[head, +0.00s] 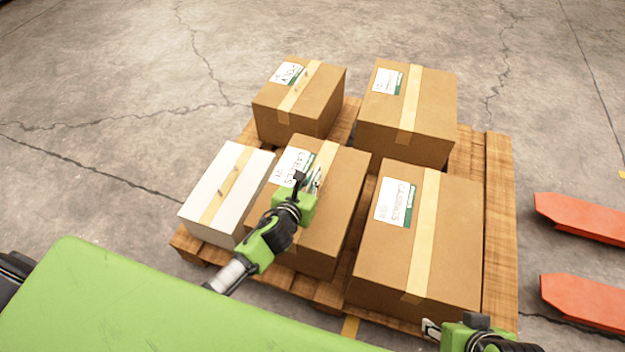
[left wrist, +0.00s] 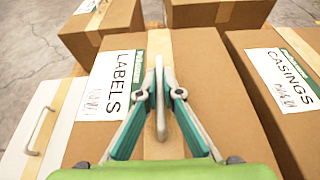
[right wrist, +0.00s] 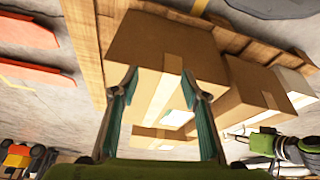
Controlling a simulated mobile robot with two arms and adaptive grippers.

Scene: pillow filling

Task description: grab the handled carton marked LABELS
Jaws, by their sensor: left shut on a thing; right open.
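The brown LABELS carton (head: 336,205) sits in the middle of the pallet's near row, with tape along its top and a white label. My right gripper (head: 434,330) is low at the bottom right of the head view, by the front of the CASINGS carton. In the right wrist view it is open and empty (right wrist: 162,88).
The CASINGS carton (head: 455,235) stands close on the right, a white handled box (head: 222,190) on the left. Two more brown cartons (head: 325,105) (head: 437,110) stand behind. All are on a wooden pallet (head: 500,230). Orange forks (head: 585,302) lie on the right.

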